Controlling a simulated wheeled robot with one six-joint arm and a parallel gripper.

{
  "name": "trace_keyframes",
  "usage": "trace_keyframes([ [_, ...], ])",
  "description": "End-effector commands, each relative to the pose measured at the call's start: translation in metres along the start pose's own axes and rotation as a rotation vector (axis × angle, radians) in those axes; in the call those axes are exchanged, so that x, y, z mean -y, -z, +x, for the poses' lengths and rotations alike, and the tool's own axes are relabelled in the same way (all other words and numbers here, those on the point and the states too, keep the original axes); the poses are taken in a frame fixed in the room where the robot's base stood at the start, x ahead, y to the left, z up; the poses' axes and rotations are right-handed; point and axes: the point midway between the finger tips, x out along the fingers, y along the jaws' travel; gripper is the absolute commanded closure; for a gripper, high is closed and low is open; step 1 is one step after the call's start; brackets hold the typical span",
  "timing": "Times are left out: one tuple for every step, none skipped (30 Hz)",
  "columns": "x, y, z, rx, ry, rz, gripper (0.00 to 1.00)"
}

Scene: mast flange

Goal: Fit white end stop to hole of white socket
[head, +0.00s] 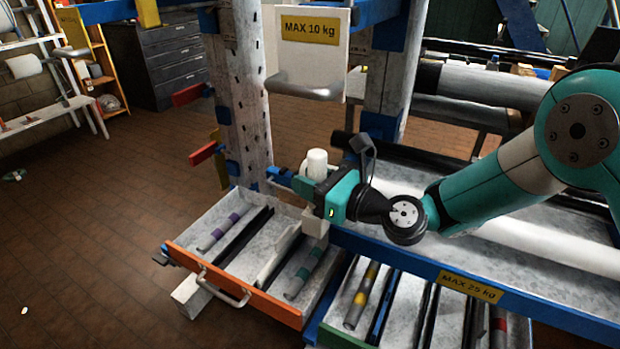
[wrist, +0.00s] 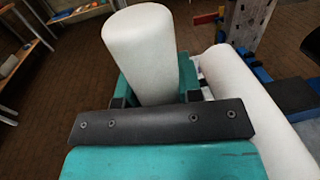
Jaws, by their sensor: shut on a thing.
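My gripper (head: 312,185) is at the near left end of the blue-edged shelf and is shut on the white end stop (head: 317,165), a thick white cylinder with a rounded top. The end stop stands upright between the fingers and fills the top middle of the wrist view (wrist: 142,50). A pale white block (head: 315,223), which looks like the white socket, shows right below the gripper at the shelf's corner. Its hole is hidden, and I cannot tell whether the end stop touches it.
A long white tube (head: 500,225) lies on the shelf beside my gripper; it shows at the right in the wrist view (wrist: 250,105). An open drawer with an orange front (head: 235,285) holds several bars below. A "MAX 10 kg" plate (head: 310,45) and a post (head: 240,100) stand behind.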

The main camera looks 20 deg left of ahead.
Motion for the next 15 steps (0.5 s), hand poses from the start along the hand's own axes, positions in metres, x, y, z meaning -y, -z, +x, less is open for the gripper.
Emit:
trace_keyframes([
  [0.0, 0.002, 0.0, 0.001, 0.0, 0.0, 0.98],
  [0.0, 0.003, 0.0, 0.001, 0.0, 0.0, 0.98],
  [0.0, 0.004, 0.0, 0.001, 0.0, 0.0, 0.98],
  [0.0, 0.004, 0.0, 0.001, 0.0, 0.0, 0.98],
  [0.0, 0.005, 0.0, 0.001, 0.0, 0.0, 0.98],
  [0.0, 0.006, 0.0, 0.001, 0.0, 0.0, 0.98],
  [0.0, 0.007, 0.0, 0.001, 0.0, 0.0, 0.98],
  [0.0, 0.008, 0.0, 0.0, 0.0, 0.0, 0.98],
  [0.0, 0.009, 0.0, 0.0, 0.0, 0.0, 0.98],
  [0.0, 0.01, 0.0, 0.0, 0.0, 0.001, 0.98],
  [0.0, 0.01, 0.0, 0.0, 0.0, 0.001, 0.98],
  [0.0, 0.011, 0.0, 0.0, 0.0, 0.001, 0.98],
  [0.0, 0.012, 0.0, 0.0, 0.0, 0.001, 0.98],
  [0.0, 0.013, 0.0, 0.0, 0.0, 0.001, 0.98],
  [0.0, 0.014, 0.0, 0.0, 0.0, 0.001, 0.98],
])
